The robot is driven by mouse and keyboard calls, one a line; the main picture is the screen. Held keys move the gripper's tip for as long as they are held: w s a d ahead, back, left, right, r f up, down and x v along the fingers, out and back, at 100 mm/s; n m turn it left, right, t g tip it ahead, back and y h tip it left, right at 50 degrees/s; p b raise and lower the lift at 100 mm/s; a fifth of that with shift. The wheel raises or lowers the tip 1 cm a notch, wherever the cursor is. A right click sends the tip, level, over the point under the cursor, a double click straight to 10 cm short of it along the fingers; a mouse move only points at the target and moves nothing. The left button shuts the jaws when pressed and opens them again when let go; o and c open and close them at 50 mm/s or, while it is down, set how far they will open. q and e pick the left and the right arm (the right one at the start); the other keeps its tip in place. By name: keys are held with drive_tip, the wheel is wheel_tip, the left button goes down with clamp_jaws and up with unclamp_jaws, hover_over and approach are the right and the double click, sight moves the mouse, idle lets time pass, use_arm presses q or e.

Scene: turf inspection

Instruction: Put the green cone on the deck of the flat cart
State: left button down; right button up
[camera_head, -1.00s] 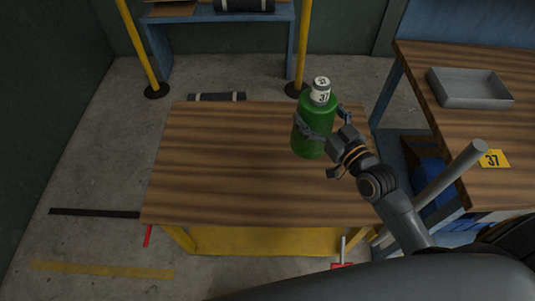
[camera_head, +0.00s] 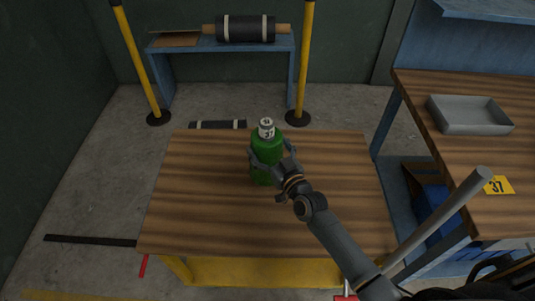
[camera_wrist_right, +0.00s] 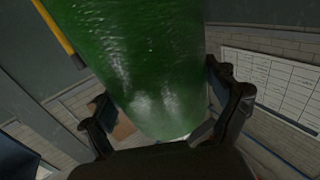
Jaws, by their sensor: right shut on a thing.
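The green cone (camera_head: 265,172) is a thick green body with a white top marked 37. It is upright over the back middle of the flat cart's wooden deck (camera_head: 200,215), which has a yellow frame below. I cannot tell whether its base touches the deck. My right gripper (camera_head: 268,160) is shut on the cone from the front right. In the right wrist view the cone (camera_wrist_right: 145,65) fills the space between the two dark fingers (camera_wrist_right: 165,110). My left gripper is in neither view.
A wooden bench (camera_head: 425,120) on the right holds a grey tray (camera_head: 470,128) and a yellow 37 tag (camera_head: 499,185). Yellow posts (camera_head: 142,65) and a blue stand (camera_head: 190,43) with a dark roll (camera_head: 246,28) are behind. The rest of the deck is bare.

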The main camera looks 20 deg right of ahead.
drive_tip(key=shift+f, duration=1.35)
drive_tip(key=shift+f+b, duration=0.15)
drive_tip(key=shift+b, duration=0.2)
drive_tip(key=o, duration=1.6)
drive_tip(key=shift+f, duration=0.1)
drive_tip(key=shift+s, duration=0.1)
drive_tip(key=shift+s+d, duration=0.1)
drive_tip(key=shift+s, duration=0.2)
drive_tip(key=v, duration=1.1)
drive_tip(key=shift+s+p, duration=0.2)
drive_tip(key=shift+p, duration=0.1)
